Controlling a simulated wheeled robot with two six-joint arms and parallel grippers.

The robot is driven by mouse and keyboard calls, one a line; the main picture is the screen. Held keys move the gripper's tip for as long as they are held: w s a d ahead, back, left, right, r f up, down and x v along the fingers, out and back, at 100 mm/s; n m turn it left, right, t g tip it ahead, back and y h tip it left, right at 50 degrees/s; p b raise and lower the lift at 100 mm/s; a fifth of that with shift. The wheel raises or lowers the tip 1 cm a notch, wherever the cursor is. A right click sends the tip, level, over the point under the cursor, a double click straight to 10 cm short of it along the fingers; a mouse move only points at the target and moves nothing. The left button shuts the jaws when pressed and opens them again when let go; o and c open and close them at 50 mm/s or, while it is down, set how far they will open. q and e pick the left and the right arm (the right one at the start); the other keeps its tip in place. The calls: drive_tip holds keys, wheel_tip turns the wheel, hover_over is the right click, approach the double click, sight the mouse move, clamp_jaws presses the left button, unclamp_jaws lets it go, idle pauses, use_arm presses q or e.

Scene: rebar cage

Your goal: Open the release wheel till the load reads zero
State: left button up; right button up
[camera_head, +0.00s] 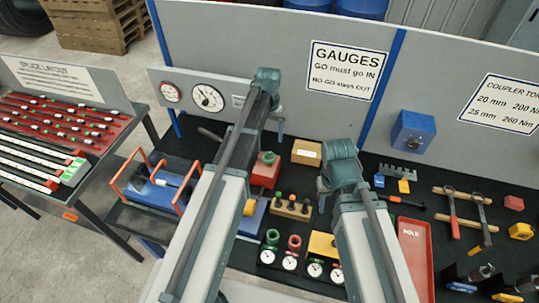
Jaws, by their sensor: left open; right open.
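Two round dials are on the grey panel: a large white one (207,98) and a smaller red-rimmed one (171,92). Their readings are too small to make out. A green knob (268,157) sits on a red block (265,173) on the black bench top, just right of my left arm; I cannot tell whether it is the release wheel. A blue unit in an orange frame (157,184) stands left of my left arm.
Several small dials with coloured tops (291,262) stand between my arms. A red tray (416,258) lies right of my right arm, with hammers (453,213) beyond. A blue box (413,131) is on the back panel. A sloped rack (62,135) stands left across a floor gap.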

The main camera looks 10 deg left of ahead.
sight(269, 157)
use_arm(q)
wheel_tip(269, 157, down, 13)
drive_tip(key=b, duration=1.2)
drive_tip(key=shift+r, duration=0.1)
drive_tip(key=shift+r, duration=0.1)
drive_tip(key=shift+c, duration=0.2)
drive_tip(key=c, duration=1.3)
